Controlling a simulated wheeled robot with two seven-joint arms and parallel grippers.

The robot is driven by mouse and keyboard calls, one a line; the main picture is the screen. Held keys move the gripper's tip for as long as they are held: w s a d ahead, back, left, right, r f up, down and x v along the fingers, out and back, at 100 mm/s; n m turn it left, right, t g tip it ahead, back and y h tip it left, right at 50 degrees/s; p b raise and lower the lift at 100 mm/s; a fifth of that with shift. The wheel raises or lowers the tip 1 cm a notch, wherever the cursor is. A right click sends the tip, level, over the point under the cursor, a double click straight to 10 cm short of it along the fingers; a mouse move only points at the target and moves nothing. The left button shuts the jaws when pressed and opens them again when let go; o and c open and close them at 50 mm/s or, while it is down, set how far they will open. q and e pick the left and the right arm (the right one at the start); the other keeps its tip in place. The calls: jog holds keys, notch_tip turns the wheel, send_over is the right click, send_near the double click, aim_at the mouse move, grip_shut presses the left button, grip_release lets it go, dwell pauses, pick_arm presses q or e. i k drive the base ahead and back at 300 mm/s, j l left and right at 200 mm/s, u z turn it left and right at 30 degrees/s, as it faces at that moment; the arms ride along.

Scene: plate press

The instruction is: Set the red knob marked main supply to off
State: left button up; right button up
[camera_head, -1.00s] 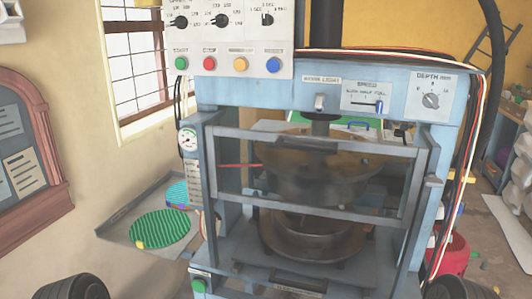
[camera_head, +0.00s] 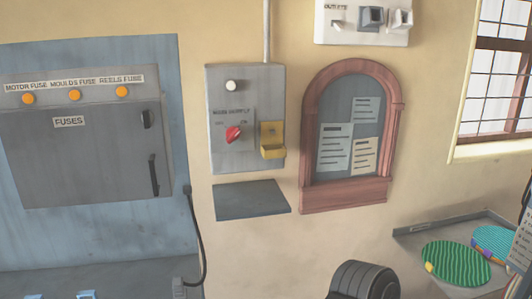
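The red knob (camera_head: 233,134) is on the front of a grey wall box (camera_head: 245,85), under a label that reads main supply. It sits tilted, one end pointing up and to the right. Small position marks stand on either side above it, too small to read for certain. A white round lamp or button (camera_head: 231,86) is above the label. No gripper shows in the head view; a dark rounded part at the bottom looks like part of my own arm.
A yellow holder (camera_head: 272,142) is right of the knob on the same box. A dark shelf (camera_head: 250,199) juts out below. A fuse cabinet (camera_head: 80,150) stands left, with a black cable (camera_head: 201,240) beside it. An arched notice board (camera_head: 347,135) hangs right.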

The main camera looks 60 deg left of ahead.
aim_at(232, 134)
jog(key=u, duration=2.15)
